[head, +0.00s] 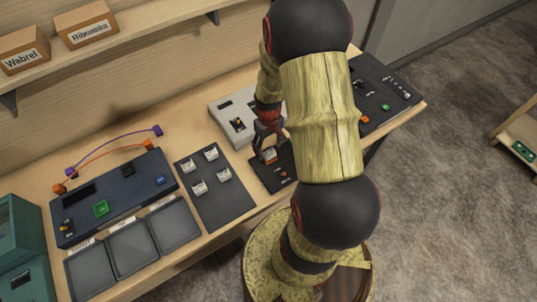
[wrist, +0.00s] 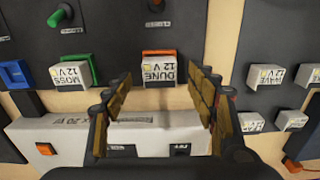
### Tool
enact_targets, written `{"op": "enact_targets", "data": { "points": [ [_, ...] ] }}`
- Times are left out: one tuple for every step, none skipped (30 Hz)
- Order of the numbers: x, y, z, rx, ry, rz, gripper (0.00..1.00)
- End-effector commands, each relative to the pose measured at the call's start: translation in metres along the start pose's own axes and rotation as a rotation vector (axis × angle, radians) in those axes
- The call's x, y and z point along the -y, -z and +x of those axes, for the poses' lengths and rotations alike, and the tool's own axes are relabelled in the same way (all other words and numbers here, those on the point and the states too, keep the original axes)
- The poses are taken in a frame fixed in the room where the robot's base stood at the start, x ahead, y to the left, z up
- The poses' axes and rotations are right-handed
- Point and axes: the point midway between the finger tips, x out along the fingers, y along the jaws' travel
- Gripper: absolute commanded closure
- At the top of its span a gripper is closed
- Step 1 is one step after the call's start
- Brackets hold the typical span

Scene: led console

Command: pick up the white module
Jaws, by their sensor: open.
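Several small white modules are in view, and I cannot tell which one the task means. One white module labelled DUNE 12 V (wrist: 159,70) sits at an orange socket on the dark panel (head: 262,174). My gripper (wrist: 160,88) is open around the near side of this module, with a finger to each side and nothing visibly held. In the head view my gripper (head: 267,141) is low over that panel, partly hidden by my arm. Another white module labelled MOSS 12 V (wrist: 70,75) sits at a green socket beside it. A blue socket (wrist: 14,74) looks empty.
A dark mat (head: 210,213) left of the panel holds several white modules. A pale console (head: 222,104) stands just behind. A blue console (head: 130,203), grey trays (head: 131,249) and purple and orange cables (head: 115,150) lie left. Another dark console (head: 385,93) is at right.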

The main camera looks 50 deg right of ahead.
Motion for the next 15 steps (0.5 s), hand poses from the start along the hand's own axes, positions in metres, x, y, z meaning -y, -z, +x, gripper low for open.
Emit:
{"op": "enact_targets", "data": {
  "points": [
    [0.000, -0.002, 0.008, 0.002, 0.001, 0.001, 0.42],
    [0.000, -0.001, 0.012, 0.003, 0.001, 0.000, 0.42],
    [0.000, -0.001, 0.017, 0.002, 0.001, 0.000, 0.42],
    [0.000, -0.001, 0.020, 0.001, 0.000, 0.000, 0.42],
    [0.000, -0.001, 0.022, 0.001, 0.000, 0.000, 0.42],
    [0.000, -0.001, 0.024, 0.000, 0.000, 0.000, 0.42],
    [0.000, -0.001, 0.025, 0.000, 0.000, 0.000, 0.42],
    [0.000, 0.000, 0.026, 0.000, 0.000, 0.000, 0.42],
    [0.000, 0.000, 0.026, -0.001, 0.000, 0.000, 0.42],
    [0.000, 0.000, 0.026, -0.001, -0.001, 0.000, 0.42],
    [0.000, 0.000, 0.026, -0.001, -0.001, 0.000, 0.42],
    [0.000, 0.000, 0.026, -0.001, -0.001, 0.000, 0.42],
    [0.000, 0.000, 0.026, -0.001, -0.001, 0.000, 0.42],
    [0.000, 0.000, 0.026, -0.001, -0.001, 0.000, 0.42],
    [0.000, 0.000, 0.025, -0.001, -0.001, 0.000, 0.45]
  ]
}}
